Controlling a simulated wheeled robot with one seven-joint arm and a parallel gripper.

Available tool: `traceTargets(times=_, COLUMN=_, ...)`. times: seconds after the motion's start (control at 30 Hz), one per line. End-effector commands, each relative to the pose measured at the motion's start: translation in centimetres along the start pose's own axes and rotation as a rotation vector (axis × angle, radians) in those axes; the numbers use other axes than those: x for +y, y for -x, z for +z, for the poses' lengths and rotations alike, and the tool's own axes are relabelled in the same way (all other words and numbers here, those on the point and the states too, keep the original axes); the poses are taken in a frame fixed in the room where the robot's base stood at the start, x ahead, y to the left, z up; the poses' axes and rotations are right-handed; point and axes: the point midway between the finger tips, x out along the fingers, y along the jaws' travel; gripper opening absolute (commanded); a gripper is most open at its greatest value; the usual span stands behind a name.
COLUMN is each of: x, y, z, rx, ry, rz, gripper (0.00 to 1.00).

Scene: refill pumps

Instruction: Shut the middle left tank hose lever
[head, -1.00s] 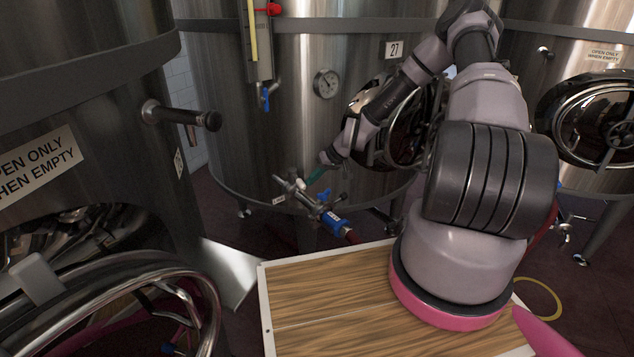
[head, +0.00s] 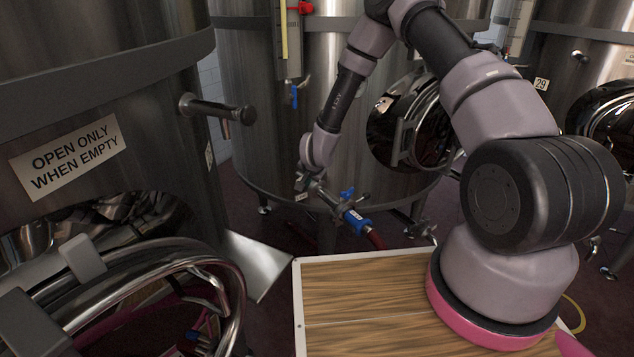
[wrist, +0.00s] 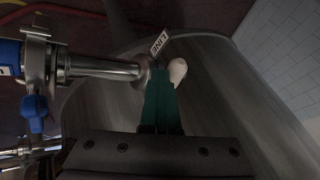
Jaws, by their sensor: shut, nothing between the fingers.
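The middle tank (head: 262,110) has a metal outlet pipe low on its front, which also shows in the wrist view (wrist: 100,68). A pale rounded knob (wrist: 178,71), perhaps the end of the tank's lever, is beside the pipe's tank end. A blue lever (head: 347,193) sits farther out along the fitting and hangs below the clamp in the wrist view (wrist: 33,112). My gripper (wrist: 163,85) has its green fingers shut and empty, tips right next to the pale knob; I cannot tell whether they touch. In the head view my wrist hides the fingers and knob.
A red hose with a blue coupling (head: 357,221) leaves the fitting. A small LINE tag (wrist: 159,43) is beside the pipe. The left tank (head: 150,110) carries a protruding pipe (head: 217,109). My wooden deck (head: 370,290) is in front.

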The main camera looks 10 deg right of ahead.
Motion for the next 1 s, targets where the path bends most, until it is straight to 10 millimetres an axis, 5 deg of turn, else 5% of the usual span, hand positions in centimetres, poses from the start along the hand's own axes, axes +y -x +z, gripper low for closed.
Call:
traceTargets(times=0.4, x=-3.2, y=-1.2, z=0.6, rx=0.044, ry=-0.078, rz=0.037, gripper=0.0)
traceTargets(times=1.0, x=-4.1, y=-1.7, z=0.7, rx=0.04, ry=-0.076, rz=0.036, gripper=0.0)
